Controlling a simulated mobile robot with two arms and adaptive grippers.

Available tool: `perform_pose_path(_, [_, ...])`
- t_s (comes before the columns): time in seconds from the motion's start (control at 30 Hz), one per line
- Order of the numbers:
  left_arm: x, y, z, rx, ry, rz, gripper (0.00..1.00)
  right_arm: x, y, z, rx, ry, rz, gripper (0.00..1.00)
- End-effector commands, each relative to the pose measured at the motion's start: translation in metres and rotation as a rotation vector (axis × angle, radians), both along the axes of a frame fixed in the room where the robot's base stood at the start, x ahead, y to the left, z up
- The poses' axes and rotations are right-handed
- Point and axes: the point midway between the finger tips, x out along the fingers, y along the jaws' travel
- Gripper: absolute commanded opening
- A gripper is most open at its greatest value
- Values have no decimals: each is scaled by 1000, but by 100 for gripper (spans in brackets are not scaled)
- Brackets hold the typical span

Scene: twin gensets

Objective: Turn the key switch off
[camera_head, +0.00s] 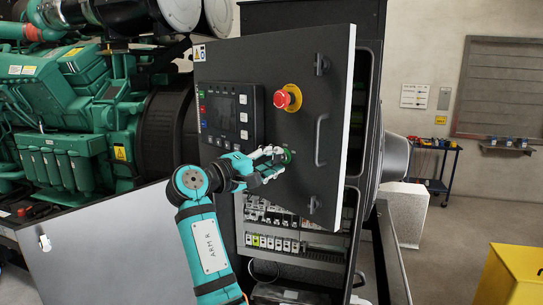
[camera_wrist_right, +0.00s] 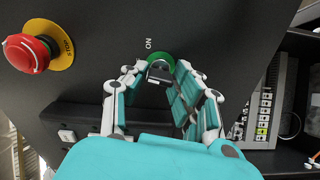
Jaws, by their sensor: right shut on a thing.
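The key switch (camera_head: 288,156) is on the dark control panel door (camera_head: 270,60), below the red emergency stop. In the right wrist view the key switch (camera_wrist_right: 160,60) has a green ring with a dark key part in its middle, and an "ON" label beside it. My right gripper (camera_head: 278,160) is at the switch, its fingers on both sides of the key part and shut on it. The fingers (camera_wrist_right: 159,74) hide part of the switch, and I cannot tell its exact turn. My left gripper is not in view.
A red emergency stop button (camera_head: 287,98) on a yellow plate sits above the switch. A display unit (camera_head: 230,115) is to the left and a door handle (camera_head: 320,140) to the right. The door stands open from the cabinet, with terminal strips (camera_head: 280,243) behind. A green engine (camera_head: 70,110) is at left.

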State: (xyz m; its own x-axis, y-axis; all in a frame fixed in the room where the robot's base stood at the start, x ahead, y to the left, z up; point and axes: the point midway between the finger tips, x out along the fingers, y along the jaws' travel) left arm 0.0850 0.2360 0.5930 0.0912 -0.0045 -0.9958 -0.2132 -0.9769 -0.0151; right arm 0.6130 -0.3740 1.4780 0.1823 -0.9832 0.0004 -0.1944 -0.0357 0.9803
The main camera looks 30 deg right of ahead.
Motion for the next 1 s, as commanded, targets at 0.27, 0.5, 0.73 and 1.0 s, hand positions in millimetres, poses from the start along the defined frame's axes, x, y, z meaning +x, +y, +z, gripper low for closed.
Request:
perform_pose_path(0.27, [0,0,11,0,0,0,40,-1,-1,1,-28,146,-3,0])
perform_pose_path(0.5, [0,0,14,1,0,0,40,-1,-1,1,-38,201,-2,0])
perform_pose_path(0.73, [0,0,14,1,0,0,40,0,-1,0,-40,212,-2,0])
perform_pose_path(1.0, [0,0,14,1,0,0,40,0,-1,0,-41,212,-2,33])
